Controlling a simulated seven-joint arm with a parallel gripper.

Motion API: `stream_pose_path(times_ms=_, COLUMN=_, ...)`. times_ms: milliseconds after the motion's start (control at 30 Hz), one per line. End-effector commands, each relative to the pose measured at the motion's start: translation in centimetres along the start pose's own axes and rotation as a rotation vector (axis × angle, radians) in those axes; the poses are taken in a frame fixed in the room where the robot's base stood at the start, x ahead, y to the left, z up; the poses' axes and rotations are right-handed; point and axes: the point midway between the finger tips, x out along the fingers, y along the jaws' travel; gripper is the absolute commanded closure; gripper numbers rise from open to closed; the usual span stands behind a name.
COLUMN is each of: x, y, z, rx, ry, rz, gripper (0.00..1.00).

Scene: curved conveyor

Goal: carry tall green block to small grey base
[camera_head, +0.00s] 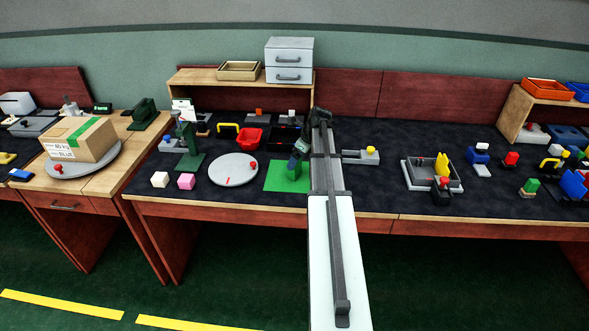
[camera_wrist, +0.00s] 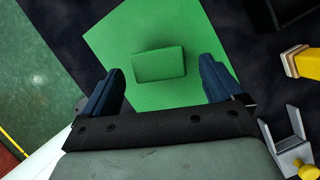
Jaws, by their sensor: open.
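A green block (camera_head: 293,171) stands on a green mat (camera_head: 273,184) on the dark worktop. In the wrist view the block (camera_wrist: 159,64) shows from above on the mat (camera_wrist: 112,36), with bare mat around it. My gripper (camera_head: 298,155) is over the mat. In the wrist view my gripper (camera_wrist: 162,84) is open and empty, its two blue fingers apart, with the block ahead between their lines. I cannot tell whether they touch it. A small light grey base (camera_head: 482,171) lies to the right, near a blue part; I cannot tell whether it is the task's base.
A grey turntable (camera_head: 233,171) with a red knob lies left of the mat. A grey fixture (camera_head: 360,157) with a yellow knob lies right of my arm. A grey tray (camera_head: 412,178) stands further right. Some dark worktop is bare between them.

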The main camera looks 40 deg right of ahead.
Motion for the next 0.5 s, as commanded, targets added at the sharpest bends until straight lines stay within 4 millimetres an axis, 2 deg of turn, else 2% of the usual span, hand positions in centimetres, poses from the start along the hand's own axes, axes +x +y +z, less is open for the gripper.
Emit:
stream_pose_path(times_ms=300, x=3.9, y=0.0, z=-0.1, rx=0.0, ry=0.001, rz=0.002, gripper=0.06)
stream_pose_path(times_ms=500, x=4.3, y=0.1, z=-0.1, rx=0.0, ry=0.0, rz=0.0, gripper=0.06)
